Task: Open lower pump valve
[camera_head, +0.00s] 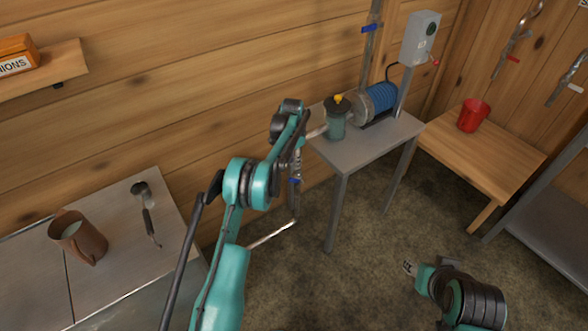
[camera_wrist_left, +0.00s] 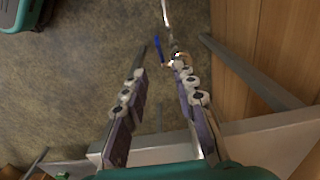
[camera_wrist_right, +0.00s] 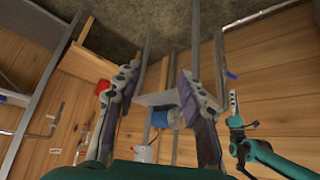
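A small blue valve handle (camera_head: 295,181) shows on the pipe below the pump table's left side, just under my left gripper (camera_head: 297,158). In the left wrist view the blue handle (camera_wrist_left: 158,48) lies just past the fingertips, near the gap between them, beside a copper-coloured fitting (camera_wrist_left: 177,60). My left gripper is open; whether a finger touches the fitting I cannot tell. My right gripper (camera_head: 409,268) is low over the floor, far from the valve; its fingers stand apart and empty in the right wrist view (camera_wrist_right: 155,80). My left gripper partly hides the pipe.
The grey pump table (camera_head: 365,142) carries a blue motor (camera_head: 377,100) and a teal canister (camera_head: 336,122). Another blue handle (camera_head: 369,28) is on the upper pipe. A wooden bench (camera_head: 490,150) holds a red bucket (camera_head: 473,115). A metal counter (camera_head: 120,235) stands left. The floor between is clear.

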